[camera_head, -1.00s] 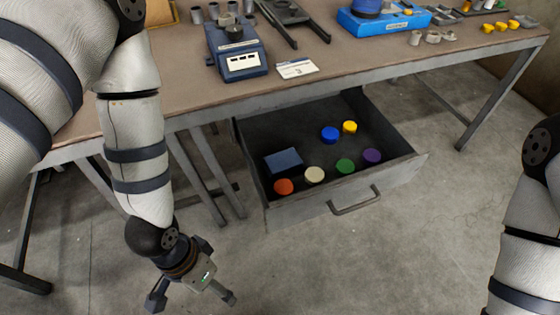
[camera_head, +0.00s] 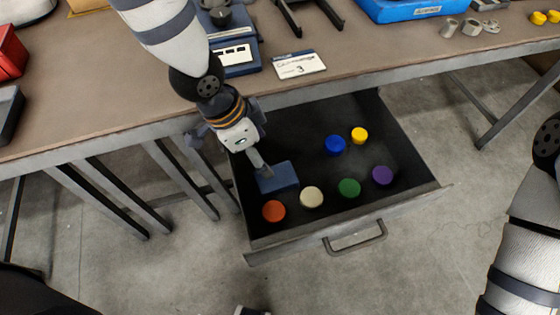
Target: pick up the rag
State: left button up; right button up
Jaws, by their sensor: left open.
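My left gripper (camera_head: 236,154) is open and hangs over the drawer's left edge. The gripper body hides part of the drawer's left wall. My right arm shows at the right edge, but its gripper cannot be made out.
Orange (camera_head: 274,211), cream (camera_head: 312,197), green (camera_head: 349,187), purple (camera_head: 382,175), blue (camera_head: 335,144) and yellow (camera_head: 359,134) round caps lie in the drawer. The workbench (camera_head: 400,55) edge is above it. The drawer's front has a handle (camera_head: 355,240).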

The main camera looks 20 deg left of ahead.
aim_at(274, 177)
pick_arm(q)
jog(key=x, duration=0.3)
jog(key=s+b+x, duration=0.1)
jog(key=x, duration=0.6)
jog(key=shift+s+f+b, duration=0.1)
jog(key=shift+s+b, duration=0.1)
jog(key=shift+b, duration=0.15)
jog(key=shift+w, duration=0.1)
pick_arm(e)
jog(key=s+f, duration=0.2)
jog(key=shift+s+f+g, duration=0.1)
jog(key=shift+s+g, duration=0.3)
pick_arm(q)
jog(key=c, duration=0.8)
